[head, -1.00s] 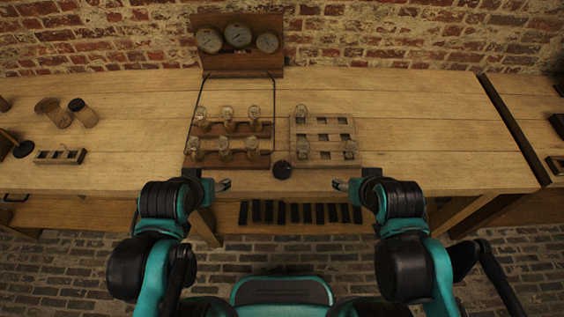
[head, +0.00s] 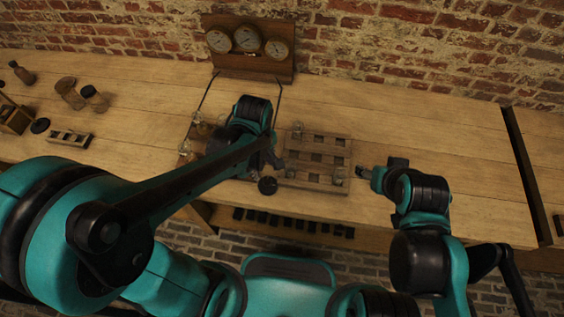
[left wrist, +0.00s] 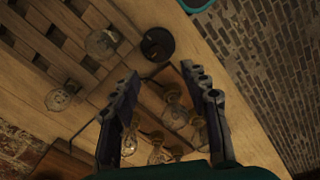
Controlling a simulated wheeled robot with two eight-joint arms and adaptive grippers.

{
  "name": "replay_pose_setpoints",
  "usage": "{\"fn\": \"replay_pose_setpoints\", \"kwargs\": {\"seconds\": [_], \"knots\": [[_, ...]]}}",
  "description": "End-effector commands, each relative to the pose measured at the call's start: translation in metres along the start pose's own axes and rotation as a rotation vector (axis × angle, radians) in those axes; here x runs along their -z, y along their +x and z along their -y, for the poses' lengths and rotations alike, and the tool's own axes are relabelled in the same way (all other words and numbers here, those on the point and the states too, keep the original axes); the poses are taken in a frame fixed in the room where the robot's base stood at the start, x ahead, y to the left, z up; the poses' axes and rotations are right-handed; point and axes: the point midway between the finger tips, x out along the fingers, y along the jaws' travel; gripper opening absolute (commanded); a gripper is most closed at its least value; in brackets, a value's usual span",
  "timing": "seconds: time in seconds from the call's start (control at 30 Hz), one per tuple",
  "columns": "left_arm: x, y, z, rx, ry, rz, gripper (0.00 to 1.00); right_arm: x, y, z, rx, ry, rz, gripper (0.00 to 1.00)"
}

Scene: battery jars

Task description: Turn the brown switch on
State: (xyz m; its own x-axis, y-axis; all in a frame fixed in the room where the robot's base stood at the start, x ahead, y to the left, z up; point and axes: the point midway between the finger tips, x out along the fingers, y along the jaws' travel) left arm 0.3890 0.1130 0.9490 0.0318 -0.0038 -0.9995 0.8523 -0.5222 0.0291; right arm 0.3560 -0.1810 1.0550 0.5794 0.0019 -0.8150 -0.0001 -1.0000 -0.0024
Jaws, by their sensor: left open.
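I cannot make out for certain which thing is the brown switch. A dark round piece (head: 267,186) sits at the table's front edge, between two wooden boards; it also shows in the left wrist view (left wrist: 158,44). My left gripper (head: 274,160) is open above the left board and just behind the round piece. In the left wrist view its spread fingers (left wrist: 162,76) have glass jars (left wrist: 174,112) below and between them. My left arm hides most of the left board. My right gripper (head: 364,172) is beside the right board; its jaw opening is unclear.
The slotted board (head: 344,157) carries a few glass pieces. A gauge panel (head: 290,62) stands at the back wall. Wooden jars (head: 68,93) and a small rack (head: 70,138) are at the left. The table's right part is clear.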

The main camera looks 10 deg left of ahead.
Motion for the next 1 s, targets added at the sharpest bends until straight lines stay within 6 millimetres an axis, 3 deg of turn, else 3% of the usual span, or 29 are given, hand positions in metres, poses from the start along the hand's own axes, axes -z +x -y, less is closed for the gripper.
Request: {"fn": "replay_pose_setpoints", "kwargs": {"seconds": [0.17, 0.6, 1.0], "knots": [[-0.004, 0.010, -0.002, 0.034, -0.067, 0.012, 0.46, 0.001, -0.001, 0.000, 0.000, 0.000, 0.000, 0.61], [-0.004, 0.076, 0.001, 0.034, -0.068, 0.012, 0.46, -0.017, 0.023, 0.000, 0.000, 0.000, 0.000, 0.61], [-0.004, 0.084, 0.001, 0.033, -0.067, 0.012, 0.46, -0.018, 0.024, 0.000, 0.000, 0.000, 0.000, 0.61]]}}
